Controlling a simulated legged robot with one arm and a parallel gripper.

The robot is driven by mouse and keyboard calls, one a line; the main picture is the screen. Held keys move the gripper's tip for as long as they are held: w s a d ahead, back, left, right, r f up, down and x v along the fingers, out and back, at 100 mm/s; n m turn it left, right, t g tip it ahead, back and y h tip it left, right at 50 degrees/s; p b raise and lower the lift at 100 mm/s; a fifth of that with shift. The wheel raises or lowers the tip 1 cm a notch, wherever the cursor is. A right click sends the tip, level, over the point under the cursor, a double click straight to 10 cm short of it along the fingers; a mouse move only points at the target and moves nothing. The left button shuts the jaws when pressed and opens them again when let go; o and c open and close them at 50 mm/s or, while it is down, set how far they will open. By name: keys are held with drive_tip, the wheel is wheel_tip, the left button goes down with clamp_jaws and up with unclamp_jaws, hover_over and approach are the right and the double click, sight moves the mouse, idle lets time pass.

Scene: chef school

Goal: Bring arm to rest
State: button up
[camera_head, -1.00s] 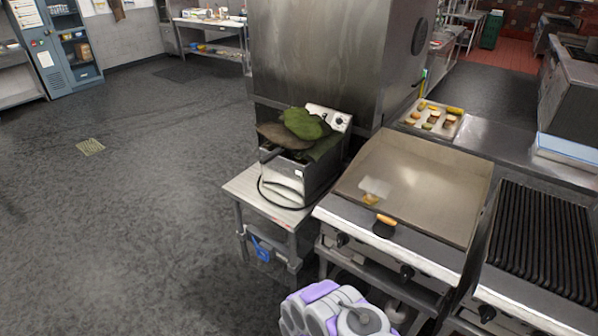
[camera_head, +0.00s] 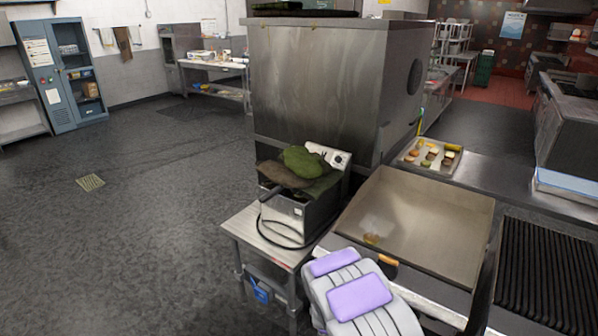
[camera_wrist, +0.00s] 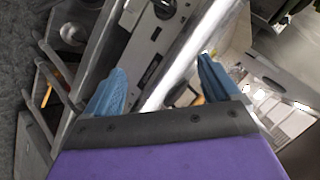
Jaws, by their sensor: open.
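My gripper (camera_wrist: 158,88) shows in the wrist view with its two blue fingers spread apart and nothing between them. Past the fingers are the metal front and a dark knob of the griddle unit, tilted in the picture. In the head view, my arm's grey and purple links are at the bottom centre, in front of the griddle (camera_head: 425,225). The fingertips do not show in the head view.
A fryer (camera_head: 300,208) with green and brown cloths on it stands on a small metal table (camera_head: 250,228). A ribbed grill (camera_head: 545,275) is at the right. A food tray (camera_head: 410,152) lies behind the griddle.

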drive_tip(key=s+a+r+n+g+y, duration=0.25)
drive_tip(key=s+r+n+g, duration=0.4)
drive_tip(key=s+r, duration=1.2)
drive_tip(key=s+r+n+g, duration=0.2)
drive_tip(key=s+r+n, duration=0.2)
drive_tip(key=s, duration=1.1)
drive_tip(key=s+r+n+g+b, duration=0.1)
drive_tip(key=s+r+n+g, duration=0.2)
drive_tip(key=s, duration=1.1)
wheel_tip(320, 180, up, 3)
drive_tip(key=shift+s+d+r+n+y, duration=0.15)
drive_tip(key=shift+s+d+n+y, duration=0.25)
drive_tip(key=shift+n, duration=0.45)
